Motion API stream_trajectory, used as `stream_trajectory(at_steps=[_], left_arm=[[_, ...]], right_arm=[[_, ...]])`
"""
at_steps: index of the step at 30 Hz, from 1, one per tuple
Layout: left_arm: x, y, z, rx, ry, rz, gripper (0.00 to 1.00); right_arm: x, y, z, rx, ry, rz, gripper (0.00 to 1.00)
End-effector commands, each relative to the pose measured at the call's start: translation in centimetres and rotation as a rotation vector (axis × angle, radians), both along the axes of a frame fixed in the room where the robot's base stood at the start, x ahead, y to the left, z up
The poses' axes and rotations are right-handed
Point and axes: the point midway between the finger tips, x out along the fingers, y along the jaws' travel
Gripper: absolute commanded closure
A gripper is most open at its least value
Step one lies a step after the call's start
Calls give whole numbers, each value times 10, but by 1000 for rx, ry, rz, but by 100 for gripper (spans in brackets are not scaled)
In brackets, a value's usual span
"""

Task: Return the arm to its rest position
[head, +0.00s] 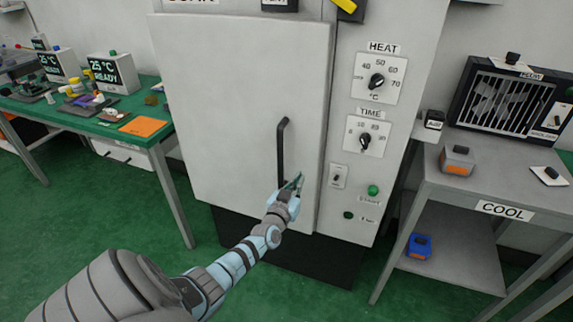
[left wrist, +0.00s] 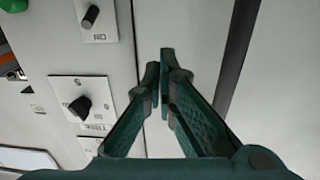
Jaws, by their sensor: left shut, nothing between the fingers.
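My left arm reaches in from the lower left of the head view. Its gripper (head: 296,182) is in front of the grey cabinet door (head: 235,90), beside the lower end of the black vertical door handle (head: 281,150). In the left wrist view the green fingers (left wrist: 165,75) are shut with nothing between them. The black handle (left wrist: 240,50) shows to the right of the fingers there, apart from them. The door looks shut. My right gripper is in neither view.
Right of the door are the HEAT dial (head: 377,82), TIME dial (head: 365,142), a small switch (head: 337,177) and a green button (head: 373,190). A grey COOL table (head: 480,180) with a fan box (head: 508,100) stands right. A green-topped bench (head: 150,118) stands left. Green floor lies open between.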

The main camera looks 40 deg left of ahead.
Motion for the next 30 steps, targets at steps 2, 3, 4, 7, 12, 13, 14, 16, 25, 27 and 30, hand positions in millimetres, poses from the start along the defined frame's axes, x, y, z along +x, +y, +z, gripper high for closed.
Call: stream_trajectory(at_steps=[2, 3, 4, 7, 12, 13, 14, 16, 25, 27, 30], left_arm=[[-23, -11, 11, -1, 4, -3, 100], [-33, -15, 9, -1, 4, -3, 100], [-40, -18, 8, -2, 5, -3, 100], [-57, -26, 4, -2, 3, -2, 100], [-67, -30, 1, -2, 2, -3, 100], [-67, -30, 0, -2, 2, -3, 100], [-67, -30, 0, -2, 2, -3, 100], [-67, -30, -1, -2, 3, -3, 100], [-101, -64, -117, -91, 363, -133, 100], [-145, -80, -179, -113, 564, -156, 100], [-228, -103, -257, -138, 851, -174, 100]], right_arm=[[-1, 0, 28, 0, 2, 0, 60], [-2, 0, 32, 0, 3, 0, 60], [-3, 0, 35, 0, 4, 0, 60], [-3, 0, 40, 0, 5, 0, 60], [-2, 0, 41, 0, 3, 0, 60], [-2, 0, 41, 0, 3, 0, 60], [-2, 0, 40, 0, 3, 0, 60], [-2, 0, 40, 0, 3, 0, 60], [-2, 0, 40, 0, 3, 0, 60], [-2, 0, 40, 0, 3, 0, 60], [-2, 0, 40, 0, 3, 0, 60]])
